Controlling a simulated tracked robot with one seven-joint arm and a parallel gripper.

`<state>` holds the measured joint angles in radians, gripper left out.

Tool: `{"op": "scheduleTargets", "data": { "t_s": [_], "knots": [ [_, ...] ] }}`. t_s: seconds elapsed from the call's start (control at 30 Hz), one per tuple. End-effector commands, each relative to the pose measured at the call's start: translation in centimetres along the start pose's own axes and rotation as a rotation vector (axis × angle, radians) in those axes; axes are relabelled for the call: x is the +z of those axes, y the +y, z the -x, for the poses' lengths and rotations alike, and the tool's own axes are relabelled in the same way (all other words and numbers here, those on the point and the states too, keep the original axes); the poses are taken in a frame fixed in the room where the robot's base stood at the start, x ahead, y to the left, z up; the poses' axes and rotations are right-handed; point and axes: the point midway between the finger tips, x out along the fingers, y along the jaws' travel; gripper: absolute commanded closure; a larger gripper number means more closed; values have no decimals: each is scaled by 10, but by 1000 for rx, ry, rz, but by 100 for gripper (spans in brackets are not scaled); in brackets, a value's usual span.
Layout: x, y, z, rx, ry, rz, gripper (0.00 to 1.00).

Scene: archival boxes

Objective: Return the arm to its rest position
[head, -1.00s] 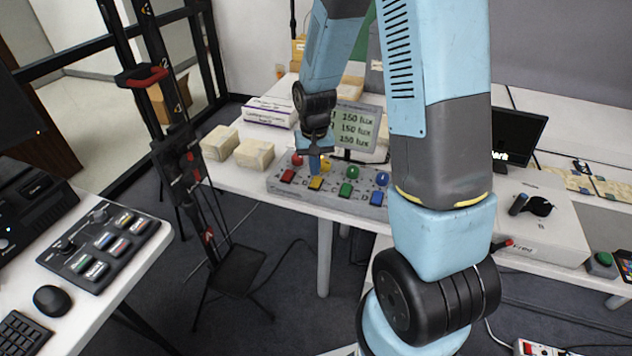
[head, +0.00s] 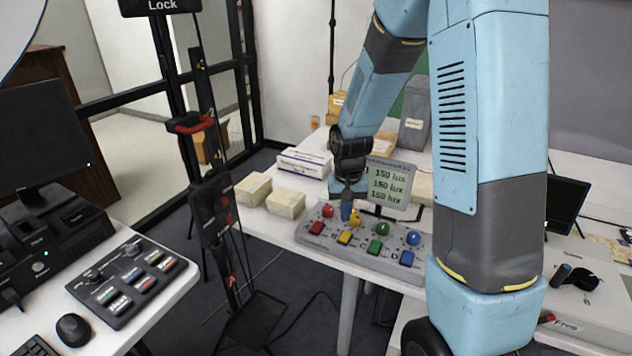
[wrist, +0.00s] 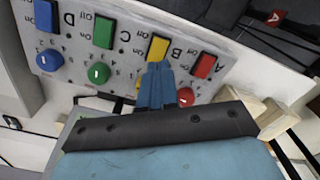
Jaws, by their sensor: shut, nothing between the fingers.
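My gripper (head: 346,212) is at the end of my blue and grey arm, low over the control panel (head: 322,251) on the white table. In the wrist view my gripper (wrist: 157,72) is shut and empty, its blue fingers together in front of the yellow switch (wrist: 158,48) marked B. I cannot tell whether the fingertips touch the panel. My arm reaches down from the upper right.
A display (head: 388,188) reading 150 lux stands behind the panel. Two cream boxes (head: 286,203) sit left of it, with a white box (head: 303,163) behind. A black stand (head: 212,205) rises at left. A side desk (head: 178,289) holds a switch box. A monitor (head: 565,203) is at right.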

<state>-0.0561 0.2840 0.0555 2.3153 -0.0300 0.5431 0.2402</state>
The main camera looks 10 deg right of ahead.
Motion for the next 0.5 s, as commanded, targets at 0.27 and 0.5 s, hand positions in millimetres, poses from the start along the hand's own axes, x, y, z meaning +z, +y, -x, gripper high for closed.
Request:
{"op": "scheduleTargets", "data": {
  "t_s": [0.27,0.5],
  "knots": [
    [7,6,38,-5,50,8,100],
    [28,18,100,-11,132,25,100]
  ]
}}
